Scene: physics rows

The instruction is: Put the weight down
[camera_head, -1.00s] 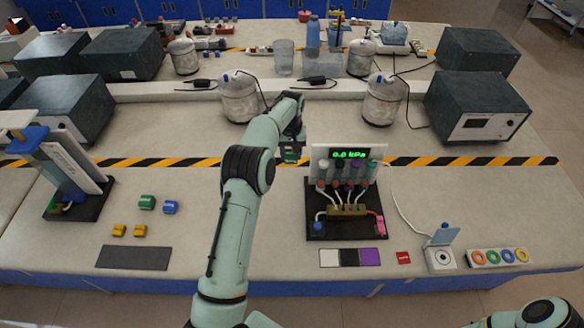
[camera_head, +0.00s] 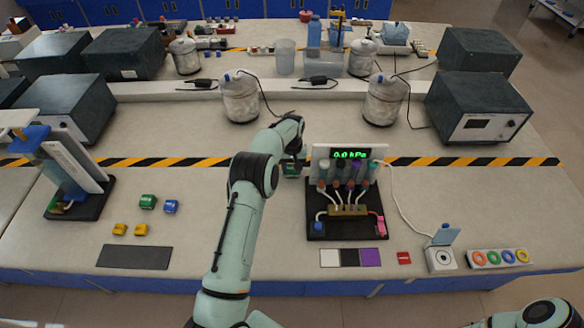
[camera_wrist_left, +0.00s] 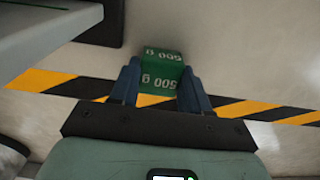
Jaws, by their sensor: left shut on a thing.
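My left gripper (camera_head: 293,172) is shut on a green weight (camera_head: 291,168) just left of the pressure panel, by the striped tape line. In the left wrist view the green weight (camera_wrist_left: 160,73) is marked 500 g and sits between the two blue fingers of the gripper (camera_wrist_left: 159,92). I cannot tell whether its underside touches the bench. Another green weight (camera_head: 148,202), a blue weight (camera_head: 171,207) and two yellow weights (camera_head: 119,230) (camera_head: 141,230) stand on the bench at the left. My right gripper is not in view.
The pressure panel (camera_head: 347,180) reads 0.0 kPa, with its black base close to the gripper's right. A dark grey mat (camera_head: 134,257) lies at the front left. The bench between the loose weights and my left arm is clear.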

